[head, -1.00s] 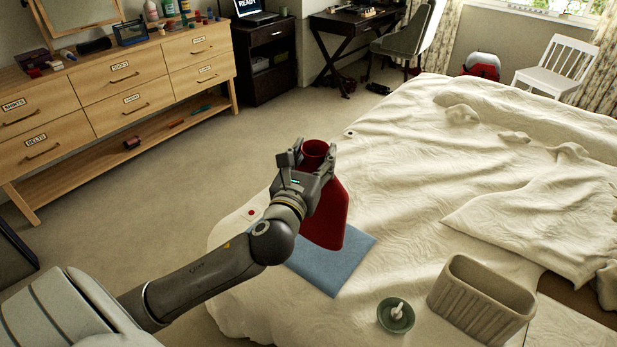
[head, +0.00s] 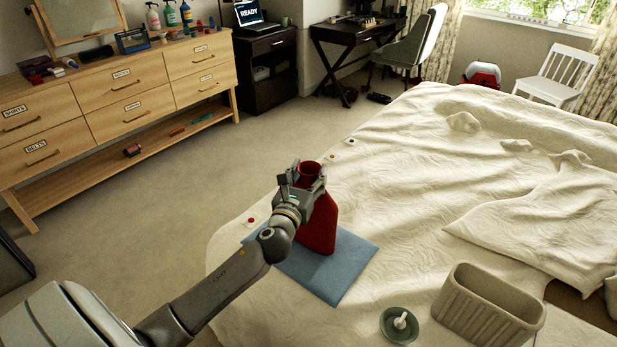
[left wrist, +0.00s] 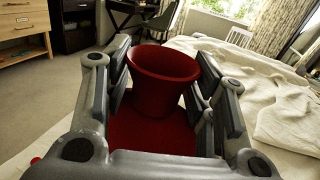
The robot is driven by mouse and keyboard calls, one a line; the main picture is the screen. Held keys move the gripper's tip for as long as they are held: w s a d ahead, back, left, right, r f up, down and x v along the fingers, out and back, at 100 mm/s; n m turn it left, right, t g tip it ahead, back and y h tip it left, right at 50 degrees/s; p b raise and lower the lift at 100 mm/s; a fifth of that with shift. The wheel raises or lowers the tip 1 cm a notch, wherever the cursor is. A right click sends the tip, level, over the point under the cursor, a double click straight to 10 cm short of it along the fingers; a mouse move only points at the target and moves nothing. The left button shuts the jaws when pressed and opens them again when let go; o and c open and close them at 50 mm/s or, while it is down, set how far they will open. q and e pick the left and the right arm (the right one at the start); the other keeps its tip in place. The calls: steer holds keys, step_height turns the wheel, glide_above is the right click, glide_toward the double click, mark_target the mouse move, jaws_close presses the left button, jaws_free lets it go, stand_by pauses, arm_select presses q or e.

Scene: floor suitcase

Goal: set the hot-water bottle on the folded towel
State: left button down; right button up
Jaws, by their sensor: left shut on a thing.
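The red hot-water bottle (head: 319,226) is held upright, neck at the top, over the blue folded towel (head: 345,272) on the bed. Its lower end appears at the towel; I cannot tell whether it touches. My left gripper (head: 306,180) is shut on the bottle just below its flared mouth. In the left wrist view the red mouth (left wrist: 163,70) of the bottle sits between the two fingers. The gripper and arm hide part of the bottle and the towel's left part. My right gripper is not in view.
A green dish (head: 399,325) with a white piece in it stands right of the towel, near a ribbed beige bin (head: 488,305). Small round items lie along the bed's left edge. The rumpled bed cover (head: 420,170) beyond the towel is mostly free.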

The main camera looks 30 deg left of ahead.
arm_select(q)
steer(key=c, duration=0.6)
jaws_free()
steer(key=shift+f, duration=0.1)
steer(key=shift+r, duration=0.2)
steer(key=b+v, duration=0.1)
steer(key=v, duration=1.1)
